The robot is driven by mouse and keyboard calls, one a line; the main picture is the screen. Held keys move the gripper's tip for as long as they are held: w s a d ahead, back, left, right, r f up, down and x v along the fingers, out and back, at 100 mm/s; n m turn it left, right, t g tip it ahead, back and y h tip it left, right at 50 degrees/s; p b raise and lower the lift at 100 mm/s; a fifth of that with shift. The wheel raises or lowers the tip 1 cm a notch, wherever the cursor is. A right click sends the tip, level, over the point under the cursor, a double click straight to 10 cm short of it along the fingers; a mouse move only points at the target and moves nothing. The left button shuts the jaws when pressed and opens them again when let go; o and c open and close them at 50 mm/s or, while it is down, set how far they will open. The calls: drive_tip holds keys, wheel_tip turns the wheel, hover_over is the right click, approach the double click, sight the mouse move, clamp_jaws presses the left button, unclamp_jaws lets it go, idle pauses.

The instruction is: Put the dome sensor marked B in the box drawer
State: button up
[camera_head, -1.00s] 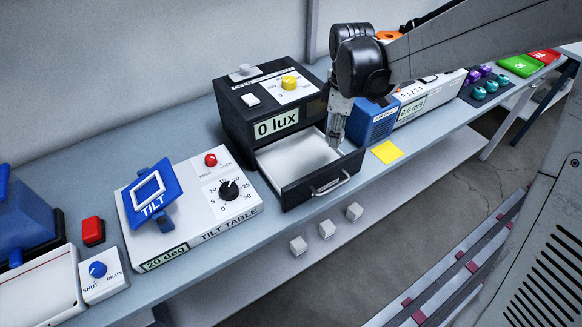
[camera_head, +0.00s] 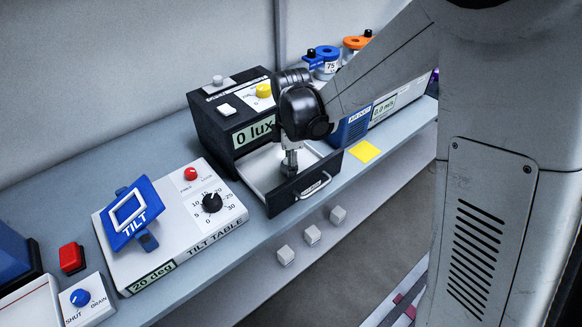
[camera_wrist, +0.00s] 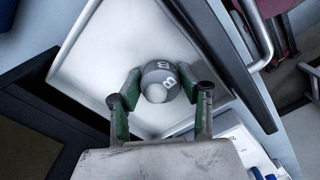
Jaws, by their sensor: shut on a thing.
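The dome sensor marked B (camera_wrist: 160,82) is a round grey piece with white B letters and a pale dome. My gripper (camera_wrist: 160,84) is shut on it, with one green-padded finger on each side. In the head view my gripper (camera_head: 290,169) points down inside the outline of the open box drawer (camera_head: 281,204). The black box (camera_head: 213,128) reads 0 lux.
The tilt table (camera_head: 168,258) stands left of the box. A blue-fronted unit (camera_head: 352,127) and a yellow note (camera_head: 364,151) are to the right. The drawer front with its handle (camera_head: 314,185) sticks out at the bench edge.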

drive_tip(key=shift+f, duration=0.7)
drive_tip(key=shift+f, duration=0.1)
drive_tip(key=shift+f, duration=0.15)
drive_tip(key=o, duration=1.2)
drive_tip(key=shift+c, duration=0.2)
wheel_tip(320, 180, up, 13)
drive_tip(key=shift+f, duration=0.15)
